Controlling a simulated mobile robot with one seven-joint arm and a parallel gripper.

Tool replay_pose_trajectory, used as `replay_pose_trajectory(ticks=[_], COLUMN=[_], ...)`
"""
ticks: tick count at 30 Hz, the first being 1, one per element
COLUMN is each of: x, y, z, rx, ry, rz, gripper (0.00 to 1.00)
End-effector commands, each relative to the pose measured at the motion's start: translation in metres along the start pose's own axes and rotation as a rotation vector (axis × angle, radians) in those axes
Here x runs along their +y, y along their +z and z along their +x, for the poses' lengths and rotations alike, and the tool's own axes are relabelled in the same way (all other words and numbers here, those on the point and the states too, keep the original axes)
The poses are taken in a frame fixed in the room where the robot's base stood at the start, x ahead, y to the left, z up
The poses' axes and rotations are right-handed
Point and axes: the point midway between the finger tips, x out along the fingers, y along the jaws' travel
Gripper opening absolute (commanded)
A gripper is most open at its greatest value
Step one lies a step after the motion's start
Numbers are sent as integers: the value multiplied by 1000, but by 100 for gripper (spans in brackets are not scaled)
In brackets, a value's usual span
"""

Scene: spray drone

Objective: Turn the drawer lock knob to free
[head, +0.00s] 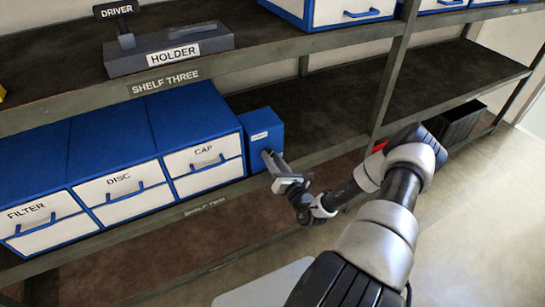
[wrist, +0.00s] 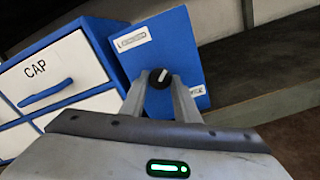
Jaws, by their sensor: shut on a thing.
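The drawer lock knob (wrist: 160,78) is a small round black knob with a white mark, on the front of a narrow blue box (wrist: 185,40). The white mark points up and slightly right in the wrist view. A white label sits above left of the knob and another below right; their text is too small to read surely. In the head view the blue box (head: 262,122) stands at the right end of the drawer row. My gripper (head: 268,157) reaches its front, and its fingers are shut on the knob, one on each side. The fingers hide the knob in the head view.
The CAP drawer (head: 204,160) is closed just left of the box, with DISC (head: 122,190) and FILTER (head: 45,222) drawers beyond it. A shelf above bears a grey holder (head: 168,50). The shelf right of the box is bare up to a post.

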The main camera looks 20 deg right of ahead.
Motion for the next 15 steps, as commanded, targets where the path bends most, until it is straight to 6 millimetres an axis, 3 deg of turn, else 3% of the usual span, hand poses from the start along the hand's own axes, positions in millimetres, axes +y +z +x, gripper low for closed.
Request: replay_pose_trajectory(ticks=[15], x=[0], y=[-1], z=[-2], rx=[3], ry=[-3], rz=[477], gripper=[6])
